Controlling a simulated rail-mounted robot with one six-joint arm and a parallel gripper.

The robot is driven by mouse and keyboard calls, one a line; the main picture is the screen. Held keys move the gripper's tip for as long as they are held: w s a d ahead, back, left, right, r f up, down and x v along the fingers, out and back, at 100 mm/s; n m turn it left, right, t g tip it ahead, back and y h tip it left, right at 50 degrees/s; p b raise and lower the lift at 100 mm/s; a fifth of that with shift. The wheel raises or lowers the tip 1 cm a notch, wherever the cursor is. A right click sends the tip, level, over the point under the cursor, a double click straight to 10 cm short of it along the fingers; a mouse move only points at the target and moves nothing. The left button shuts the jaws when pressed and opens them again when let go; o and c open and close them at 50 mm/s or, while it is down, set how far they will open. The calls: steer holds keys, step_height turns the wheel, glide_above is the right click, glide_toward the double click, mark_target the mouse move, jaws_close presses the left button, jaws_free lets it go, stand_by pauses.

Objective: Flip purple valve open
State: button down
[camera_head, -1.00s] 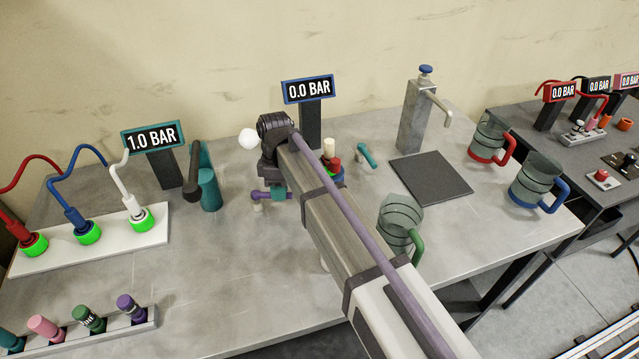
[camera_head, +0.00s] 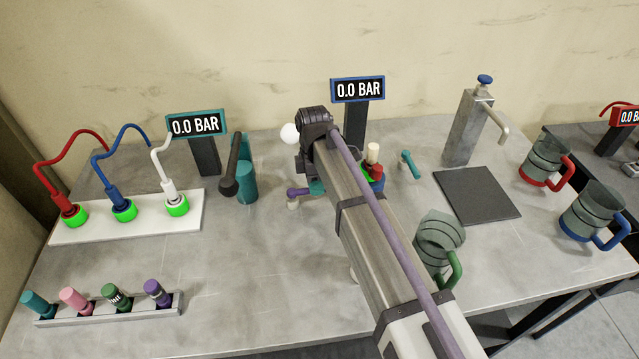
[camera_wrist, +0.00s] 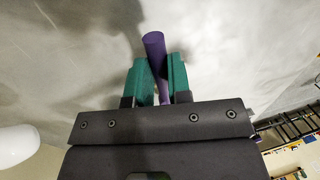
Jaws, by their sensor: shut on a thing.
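The purple valve handle (camera_head: 297,191) lies low over the table, roughly level, with its left end poking out past my gripper. My gripper (camera_head: 317,187) has teal fingers and is shut on this handle. In the wrist view the purple handle (camera_wrist: 154,44) runs between the two teal fingers of my gripper (camera_wrist: 160,72) and sticks out beyond the fingertips. The valve's body and the far end of the handle are largely hidden behind my arm.
A blue-framed gauge (camera_head: 358,89) reads 0.0 BAR, and a teal-framed gauge (camera_head: 196,124) also reads 0.0 BAR. A teal pump (camera_head: 246,184) with a dark lever stands left of my gripper. A green-handled jug (camera_head: 437,240) stands close right of my arm.

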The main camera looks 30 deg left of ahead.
steer(key=c, duration=1.1)
jaws_free()
steer(key=shift+o, duration=0.2)
step_height(320, 180, up, 11)
steer(key=w+a+p, duration=0.1)
steer(key=p, duration=0.9)
steer(key=shift+w+a+f+p, duration=0.2)
steer(key=shift+w+a+p, duration=0.05)
steer(key=shift+w+p, duration=0.05)
